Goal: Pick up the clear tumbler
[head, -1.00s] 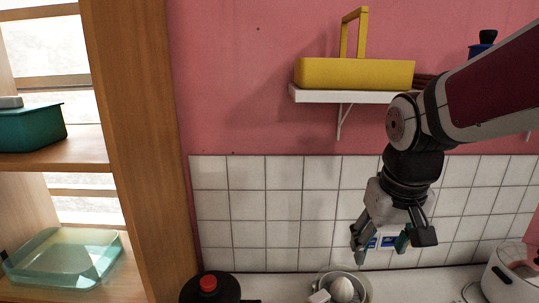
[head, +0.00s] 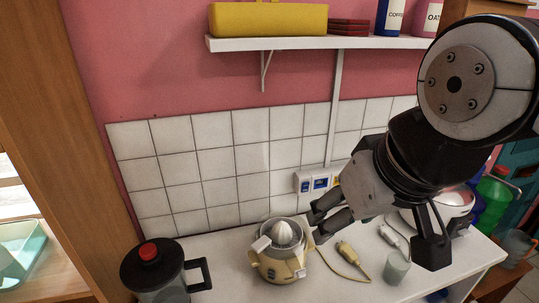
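A small translucent, pale greenish cup, which looks like the clear tumbler (head: 396,268), stands upright on the white counter in the head view, towards the front right. My gripper (head: 376,238) hangs above the counter with its fingers spread wide. It is open and empty. In the picture the tumbler shows just below the gap between the fingers, near the right finger. No contact between them shows.
A cream juicer (head: 283,262) stands left of my gripper, and a dark-lidded jug (head: 158,272) further left. Plugs with cords (head: 350,254) lie beside the tumbler. A white appliance (head: 458,203) stands behind on the right. A wall shelf (head: 300,43) hangs above.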

